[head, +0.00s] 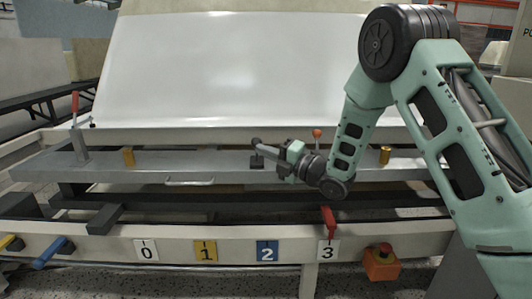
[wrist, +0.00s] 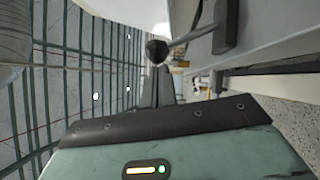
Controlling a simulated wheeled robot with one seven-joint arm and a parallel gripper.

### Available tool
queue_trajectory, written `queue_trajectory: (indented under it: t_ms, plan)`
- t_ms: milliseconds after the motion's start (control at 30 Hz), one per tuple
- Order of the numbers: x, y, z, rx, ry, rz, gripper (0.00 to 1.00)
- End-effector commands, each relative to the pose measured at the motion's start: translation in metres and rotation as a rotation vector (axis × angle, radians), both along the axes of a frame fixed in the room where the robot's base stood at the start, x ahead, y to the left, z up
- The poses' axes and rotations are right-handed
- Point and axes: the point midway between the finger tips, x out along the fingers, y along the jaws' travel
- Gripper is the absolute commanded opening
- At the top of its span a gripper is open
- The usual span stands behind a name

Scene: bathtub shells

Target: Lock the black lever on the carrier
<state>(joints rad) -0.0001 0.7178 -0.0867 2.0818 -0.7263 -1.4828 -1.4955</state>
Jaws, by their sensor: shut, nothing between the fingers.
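The black lever (wrist: 187,38) shows in the wrist view, with a round knob (wrist: 157,50) at its end and a dark mount (wrist: 226,25) on the grey carrier (wrist: 203,48). In the head view its dark base (head: 257,162) stands near the middle of the grey carrier beam (head: 215,162). My gripper (head: 268,148) reaches in from the right, low over the beam. In the wrist view my gripper (wrist: 156,78) is shut and empty, its tips right by the knob. I cannot tell whether they touch it.
A large white shell (head: 230,70) rises behind the beam. Brass posts (head: 128,156) (head: 385,154), a red-handled lever (head: 76,110) and an orange knob (head: 317,133) stand along it. The front rail carries number plates, a red lever (head: 328,221) and an orange stop box (head: 381,262).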

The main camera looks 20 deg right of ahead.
Motion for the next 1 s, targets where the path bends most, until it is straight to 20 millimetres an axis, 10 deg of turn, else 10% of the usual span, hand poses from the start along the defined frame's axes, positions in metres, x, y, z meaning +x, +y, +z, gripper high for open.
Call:
queue_trajectory:
  t_ms: [1000]
  plan:
    - [0.059,-0.02,0.04,0.216,0.669,-0.001,0.0]
